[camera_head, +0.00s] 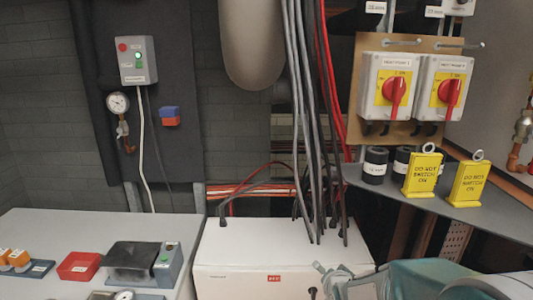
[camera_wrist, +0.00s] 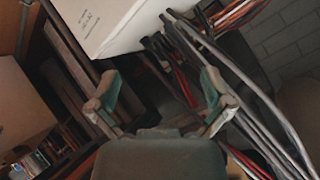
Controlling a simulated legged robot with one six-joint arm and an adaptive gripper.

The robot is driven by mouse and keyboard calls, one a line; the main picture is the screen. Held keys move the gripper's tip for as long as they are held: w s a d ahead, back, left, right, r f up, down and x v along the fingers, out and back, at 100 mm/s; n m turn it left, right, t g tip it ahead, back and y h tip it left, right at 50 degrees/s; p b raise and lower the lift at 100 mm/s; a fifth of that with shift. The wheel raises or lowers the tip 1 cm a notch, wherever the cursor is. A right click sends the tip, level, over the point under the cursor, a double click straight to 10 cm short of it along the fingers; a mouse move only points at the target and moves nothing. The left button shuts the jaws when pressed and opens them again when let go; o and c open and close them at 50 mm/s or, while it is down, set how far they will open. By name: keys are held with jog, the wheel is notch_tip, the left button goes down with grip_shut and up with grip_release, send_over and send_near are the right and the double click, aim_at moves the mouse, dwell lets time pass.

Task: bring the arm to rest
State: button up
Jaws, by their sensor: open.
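My gripper (camera_head: 350,273) shows at the bottom right of the head view, in front of the white cabinet (camera_head: 250,245) with a red label. My grey-green arm links reach in from the bottom right corner. In the wrist view my gripper (camera_wrist: 158,78) has its two fingers wide apart with nothing between them. A white box-like body (camera_wrist: 100,22) and a bundle of grey, black and red cables (camera_wrist: 215,55) lie beyond the fingers. I cannot tell whether the right finger touches the cables.
Two red-and-yellow rotary switches (camera_head: 396,92) (camera_head: 450,95) hang above a grey shelf (camera_head: 400,203) with two yellow tags (camera_head: 422,175) (camera_head: 468,184) and black cylinders (camera_head: 375,165). Cables (camera_head: 308,120) drop into the cabinet top.

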jog(key=s+r+n+g, duration=0.2)
jog(key=s+r+n, duration=0.2)
jog(key=s, duration=0.8)
jog(key=s+r+n+g, duration=0.3)
jog(key=s+r, duration=0.4)
jog(key=s, duration=0.6)
jog(key=shift+s+n+g, duration=0.15)
jog(key=shift+n+g, duration=0.15)
jog(key=shift+n, duration=0.3)
